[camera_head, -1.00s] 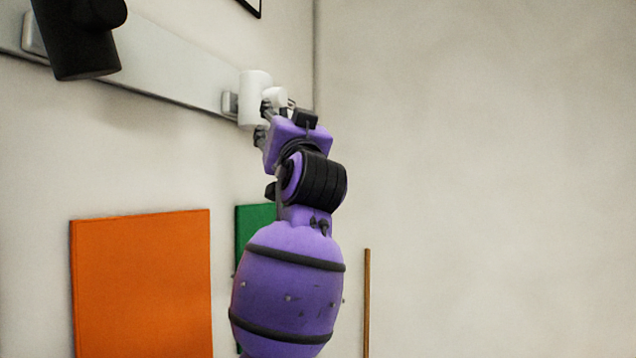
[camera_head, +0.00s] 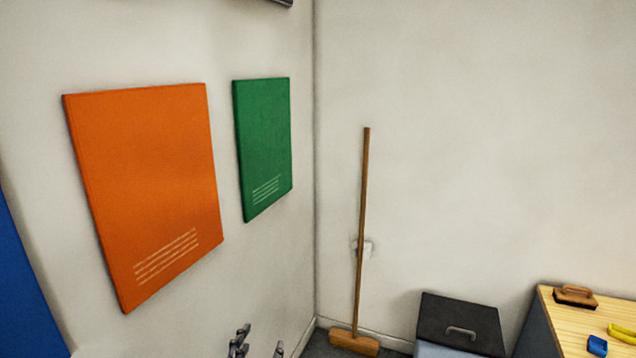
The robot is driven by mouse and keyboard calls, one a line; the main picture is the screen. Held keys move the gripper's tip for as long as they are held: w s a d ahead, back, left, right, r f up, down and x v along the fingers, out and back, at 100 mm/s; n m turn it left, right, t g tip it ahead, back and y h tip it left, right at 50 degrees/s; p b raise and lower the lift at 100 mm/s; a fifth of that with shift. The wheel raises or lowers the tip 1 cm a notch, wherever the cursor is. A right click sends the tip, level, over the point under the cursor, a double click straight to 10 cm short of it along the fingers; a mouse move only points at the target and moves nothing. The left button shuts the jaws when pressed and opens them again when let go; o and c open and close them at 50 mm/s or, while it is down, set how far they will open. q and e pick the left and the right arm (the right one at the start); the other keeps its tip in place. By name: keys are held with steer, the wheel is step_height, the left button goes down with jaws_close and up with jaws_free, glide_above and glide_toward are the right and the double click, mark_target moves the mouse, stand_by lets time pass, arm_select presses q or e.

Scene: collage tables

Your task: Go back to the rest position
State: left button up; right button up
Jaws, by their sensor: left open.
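My left gripper (camera_head: 259,344) shows only at the bottom edge of the head view, left of the middle. Its two dark grey fingertips stand apart, so it is open, and I see nothing between them. The rest of its arm is below the picture. My right gripper is not in view.
An orange panel (camera_head: 145,190) and a green panel (camera_head: 263,145) hang on the left wall. A broom (camera_head: 362,230) leans in the corner. A black-lidded bin (camera_head: 460,318) stands beside a wooden table (camera_head: 560,320) with a brush (camera_head: 575,296), a blue item (camera_head: 597,346) and a yellow item (camera_head: 622,333).

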arm_select(q)
steer(key=s+a+f+n+g+y, duration=0.1)
steer(key=s+a+f+g, duration=0.2)
steer(key=s+f, duration=0.9)
steer(key=s+a+f+n+g, duration=0.1)
steer(key=s+a+f+g, duration=0.2)
steer(key=s+f, duration=0.8)
steer(key=s, duration=0.9)
steer(key=shift+s+f+y, duration=0.2)
steer(key=shift+f+y, duration=0.2)
